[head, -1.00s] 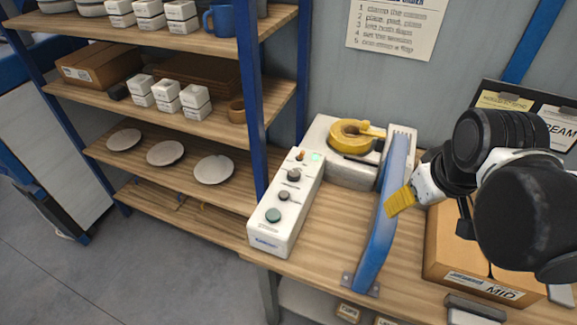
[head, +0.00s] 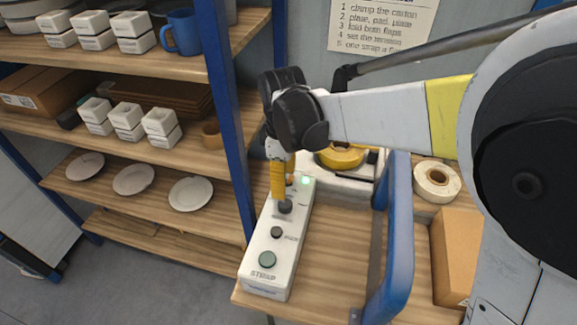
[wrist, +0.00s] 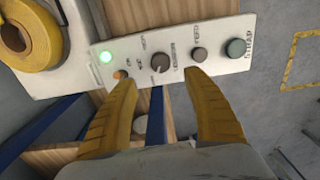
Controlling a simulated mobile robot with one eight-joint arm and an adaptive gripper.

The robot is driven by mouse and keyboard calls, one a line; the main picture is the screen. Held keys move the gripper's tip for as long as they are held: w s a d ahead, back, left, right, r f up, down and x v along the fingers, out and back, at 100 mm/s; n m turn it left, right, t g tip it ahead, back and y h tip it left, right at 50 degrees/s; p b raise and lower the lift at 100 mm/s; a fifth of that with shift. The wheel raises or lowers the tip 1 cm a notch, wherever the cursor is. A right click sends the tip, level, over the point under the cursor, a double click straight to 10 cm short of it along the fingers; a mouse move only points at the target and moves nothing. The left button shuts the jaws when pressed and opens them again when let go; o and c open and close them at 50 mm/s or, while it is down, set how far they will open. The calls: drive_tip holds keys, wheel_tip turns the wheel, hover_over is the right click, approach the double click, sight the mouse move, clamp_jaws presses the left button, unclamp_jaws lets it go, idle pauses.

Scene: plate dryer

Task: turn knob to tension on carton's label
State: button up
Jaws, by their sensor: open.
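The white control box (head: 258,268) stands on the bench's left edge. Its tension knob (wrist: 160,62) is dark and round, with printed marks around it; its exact setting is too small to read. In the head view the knob (head: 285,207) is just below my fingertips. My gripper (head: 279,196) points down over it. In the wrist view my gripper (wrist: 162,77) is open, its yellow fingers apart on either side of the knob and holding nothing. The cardboard carton (head: 452,255) is at the right, partly hidden by my arm; its label is out of view.
Beside the knob are a smaller feed knob (wrist: 198,54), a green strap button (wrist: 235,47), an orange toggle (wrist: 121,74) and a lit green lamp (wrist: 106,57). A blue arch (head: 400,240) rises right of the box. A blue shelf post (head: 232,130) stands close on the left.

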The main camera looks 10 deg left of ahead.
sight(285, 203)
wheel_tip(285, 203, down, 10)
drive_tip(key=shift+d+r+b, duration=0.1)
drive_tip(key=shift+r+b, duration=0.15)
drive_tip(key=shift+b, duration=0.85)
drive_tip(key=c, duration=1.2)
